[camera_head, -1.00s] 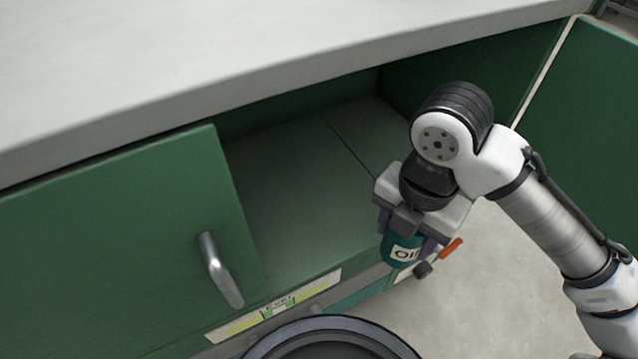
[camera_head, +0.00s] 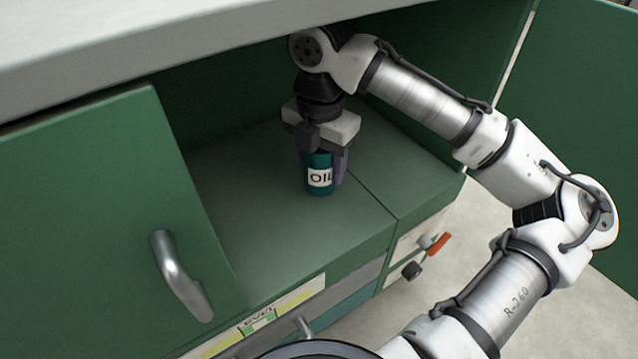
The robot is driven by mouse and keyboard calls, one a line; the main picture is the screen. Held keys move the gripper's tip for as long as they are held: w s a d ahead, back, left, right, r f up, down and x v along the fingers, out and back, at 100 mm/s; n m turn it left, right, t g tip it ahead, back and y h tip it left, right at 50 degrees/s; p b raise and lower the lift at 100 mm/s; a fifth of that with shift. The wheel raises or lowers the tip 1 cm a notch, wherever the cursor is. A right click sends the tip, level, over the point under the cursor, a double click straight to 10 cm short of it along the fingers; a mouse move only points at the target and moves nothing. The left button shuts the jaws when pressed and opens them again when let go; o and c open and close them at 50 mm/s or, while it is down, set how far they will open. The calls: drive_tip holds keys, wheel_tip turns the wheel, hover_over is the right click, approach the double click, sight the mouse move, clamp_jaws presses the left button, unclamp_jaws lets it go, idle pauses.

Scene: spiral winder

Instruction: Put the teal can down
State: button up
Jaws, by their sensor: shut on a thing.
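The teal can (camera_head: 319,185) with a white label reading "OIL" is upright inside the green cabinet, over its shelf floor (camera_head: 240,205). My gripper (camera_head: 322,165) is shut on the can from above, its fingers at the can's sides. The can's top is hidden by the gripper. The can's bottom is at or very near the shelf floor; I cannot tell whether it touches.
A green door (camera_head: 95,215) with a metal handle (camera_head: 178,275) stands at the left. Another green door (camera_head: 580,120) stands open at the right. The grey worktop (camera_head: 130,45) overhangs the opening. Shelf floor left of the can is clear.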

sight(319, 182)
wheel_tip(319, 182, down, 5)
drive_tip(key=b, duration=0.3)
drive_tip(key=shift+r, duration=0.1)
drive_tip(key=shift+w+a, duration=0.1)
drive_tip(key=shift+w, duration=0.05)
drive_tip(key=shift+f, duration=0.2)
drive_tip(key=o, duration=1.2)
drive_tip(key=shift+c, duration=0.2)
wheel_tip(319, 182, up, 8)
drive_tip(key=p, duration=0.4)
